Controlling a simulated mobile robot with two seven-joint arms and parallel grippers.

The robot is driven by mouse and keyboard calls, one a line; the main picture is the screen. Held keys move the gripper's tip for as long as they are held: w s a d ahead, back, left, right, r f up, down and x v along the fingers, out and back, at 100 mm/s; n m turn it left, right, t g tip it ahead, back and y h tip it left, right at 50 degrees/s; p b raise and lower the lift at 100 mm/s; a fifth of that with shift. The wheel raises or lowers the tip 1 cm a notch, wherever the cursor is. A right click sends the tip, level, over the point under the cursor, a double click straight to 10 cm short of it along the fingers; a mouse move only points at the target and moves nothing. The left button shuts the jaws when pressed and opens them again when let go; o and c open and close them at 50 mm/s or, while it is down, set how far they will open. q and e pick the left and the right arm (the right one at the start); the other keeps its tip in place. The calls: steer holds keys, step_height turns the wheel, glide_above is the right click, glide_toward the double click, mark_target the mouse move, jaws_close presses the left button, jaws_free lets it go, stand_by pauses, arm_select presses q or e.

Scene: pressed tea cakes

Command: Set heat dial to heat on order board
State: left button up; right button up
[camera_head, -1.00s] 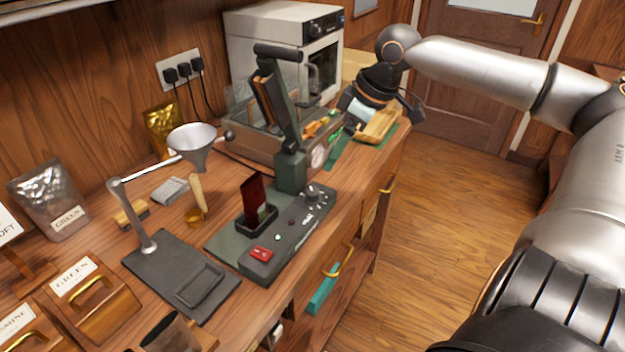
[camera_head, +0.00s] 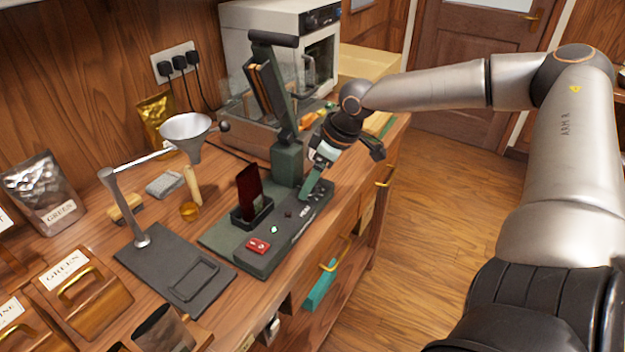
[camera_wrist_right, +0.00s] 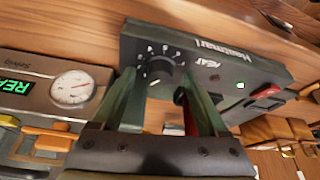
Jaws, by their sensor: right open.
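The heat dial (camera_wrist_right: 159,70) is a black round knob with white marks around it, on the dark control panel (camera_wrist_right: 222,62) in the right wrist view. In the head view that panel (camera_head: 292,232) is the front of the dark green press, and my gripper covers the dial. My right gripper (camera_head: 314,183) is over the panel's far end. In the right wrist view its two green fingers (camera_wrist_right: 158,88) are open, one on each side of the dial; contact cannot be told. The pointer's setting is too small to read. I cannot make out an order board. My left gripper is out of view.
The press's upright lever (camera_head: 275,90) stands just left of my right gripper. A red switch (camera_head: 258,246) and a dark red piece in a holder (camera_head: 249,188) are nearer. A funnel stand (camera_head: 125,205) is at left. The floor at right is clear.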

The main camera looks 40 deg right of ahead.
steer(key=shift+f, duration=0.1)
steer(key=shift+c, duration=0.3)
jaws_close()
stand_by(0.4)
